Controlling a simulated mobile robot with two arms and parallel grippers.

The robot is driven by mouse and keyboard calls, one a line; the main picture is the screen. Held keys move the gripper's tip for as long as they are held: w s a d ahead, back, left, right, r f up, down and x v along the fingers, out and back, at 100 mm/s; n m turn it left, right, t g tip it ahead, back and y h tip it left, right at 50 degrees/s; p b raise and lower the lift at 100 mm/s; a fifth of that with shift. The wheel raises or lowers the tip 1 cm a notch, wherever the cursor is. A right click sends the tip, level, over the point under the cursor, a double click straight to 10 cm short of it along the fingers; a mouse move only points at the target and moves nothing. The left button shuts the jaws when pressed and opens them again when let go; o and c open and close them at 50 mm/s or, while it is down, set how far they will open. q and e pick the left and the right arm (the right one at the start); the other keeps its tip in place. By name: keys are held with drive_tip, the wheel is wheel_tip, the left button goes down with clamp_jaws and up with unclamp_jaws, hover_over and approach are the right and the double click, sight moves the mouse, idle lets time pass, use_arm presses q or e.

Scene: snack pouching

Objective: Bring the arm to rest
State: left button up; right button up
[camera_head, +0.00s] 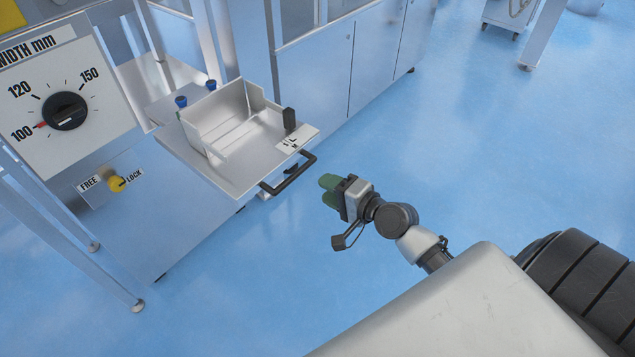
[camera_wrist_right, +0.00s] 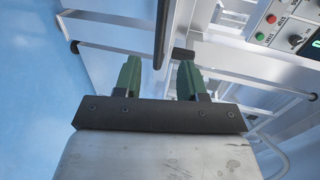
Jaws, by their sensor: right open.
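My right gripper (camera_head: 328,190) is in the middle of the head view, with green fingers pointing left toward the machine. It hangs over the blue floor, to the right of the tray's black handle (camera_head: 288,174) and apart from it. In the right wrist view the two green fingers of the right gripper (camera_wrist_right: 158,76) stand apart with nothing between them. The gripper is open and empty. My left gripper does not show in either view.
A metal tray (camera_head: 225,176) with upright plates sticks out from the machine. A width dial (camera_head: 66,111) and a yellow lock knob (camera_head: 117,184) are at the left. Red and green buttons (camera_wrist_right: 271,19) show in the wrist view.

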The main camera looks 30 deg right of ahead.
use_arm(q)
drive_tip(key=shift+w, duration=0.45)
use_arm(e)
drive_tip(key=shift+s, duration=0.15)
drive_tip(key=s+d+f+n+g+h+p, duration=0.1)
drive_tip(key=s+f+n+g+h+p, duration=0.15)
drive_tip(key=s+f, duration=0.65)
drive_tip(key=s+f+n+g+h+p, duration=0.2)
drive_tip(key=f+n+g+p, duration=0.15)
drive_tip(key=f, duration=1.15)
use_arm(q)
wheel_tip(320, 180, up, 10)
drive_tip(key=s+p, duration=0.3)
drive_tip(key=p, duration=0.1)
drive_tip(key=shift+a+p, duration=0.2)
drive_tip(key=shift+p, duration=0.15)
use_arm(e)
drive_tip(key=s+a+f+n+g, duration=0.2)
drive_tip(key=s+f+n, duration=0.1)
drive_tip(key=s, duration=0.6)
drive_tip(key=s+a+f+n+g, duration=0.2)
drive_tip(key=s+f+n+g, duration=0.1)
drive_tip(key=s, duration=0.6)
drive_tip(key=s+a+f+n+g, duration=0.1)
drive_tip(key=s+f+n, duration=0.3)
drive_tip(key=s, duration=0.5)
drive_tip(key=shift+s+a+f+n+g+h, duration=0.3)
drive_tip(key=shift+s+a+f+g+h, duration=0.15)
drive_tip(key=shift+f+g, duration=0.3)
